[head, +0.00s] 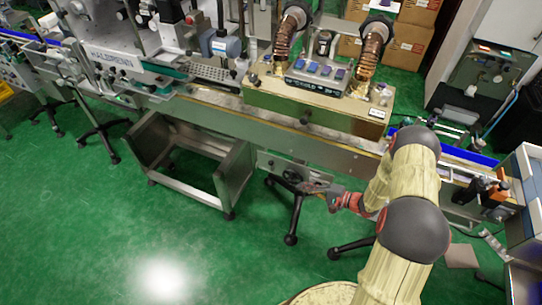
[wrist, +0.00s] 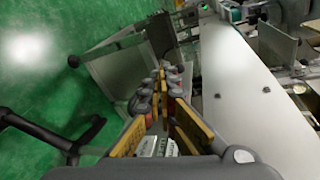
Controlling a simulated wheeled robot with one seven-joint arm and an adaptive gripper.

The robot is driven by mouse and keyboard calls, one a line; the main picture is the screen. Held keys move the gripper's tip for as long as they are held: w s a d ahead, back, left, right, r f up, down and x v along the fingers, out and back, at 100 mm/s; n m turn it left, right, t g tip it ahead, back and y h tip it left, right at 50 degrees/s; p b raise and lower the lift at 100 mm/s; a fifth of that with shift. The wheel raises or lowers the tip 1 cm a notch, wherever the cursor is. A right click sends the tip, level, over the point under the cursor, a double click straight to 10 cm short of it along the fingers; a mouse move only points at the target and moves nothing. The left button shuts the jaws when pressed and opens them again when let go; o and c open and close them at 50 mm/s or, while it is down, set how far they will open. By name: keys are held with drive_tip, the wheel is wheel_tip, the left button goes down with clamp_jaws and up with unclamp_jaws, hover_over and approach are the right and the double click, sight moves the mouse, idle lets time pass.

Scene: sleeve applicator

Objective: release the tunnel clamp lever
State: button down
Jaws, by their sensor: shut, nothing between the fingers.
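The shrink tunnel (head: 318,108) is a tan metal box on the conveyor, with two copper-coloured hoses on top and a control panel. A small dark knob (head: 305,121) shows on its front face; I cannot tell if it is the clamp lever. My gripper (head: 308,186) is low in front of the conveyor, below the tunnel, near a grey plate (head: 268,163) with a dark round knob. In the wrist view my gripper (wrist: 166,72) has its fingers together with nothing held. No clamp lever can be made out surely in either view.
The conveyor side (head: 215,118) runs across, and it shows in the wrist view as a long pale panel (wrist: 240,85) right of the fingers. A metal bin frame (head: 232,175) stands left of my gripper. Black stand legs (head: 291,238) are below. Green floor is clear at front left.

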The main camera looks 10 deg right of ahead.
drive_tip(key=w, duration=0.1)
drive_tip(key=w+d+r+n+t, duration=0.1)
drive_tip(key=w+d+r+n, duration=0.1)
drive_tip(key=shift+w+r+t+h, duration=0.15)
drive_tip(key=shift+w+t+h, duration=0.15)
drive_tip(key=shift+t, duration=0.1)
drive_tip(key=b, duration=0.4)
approach(271, 166)
drive_tip(key=w+a, duration=0.2)
drive_tip(key=w, duration=0.2)
drive_tip(key=shift+w+a, duration=0.6)
drive_tip(key=shift+a, duration=0.2)
drive_tip(key=shift+w+r, duration=0.1)
drive_tip(key=shift+r, duration=0.1)
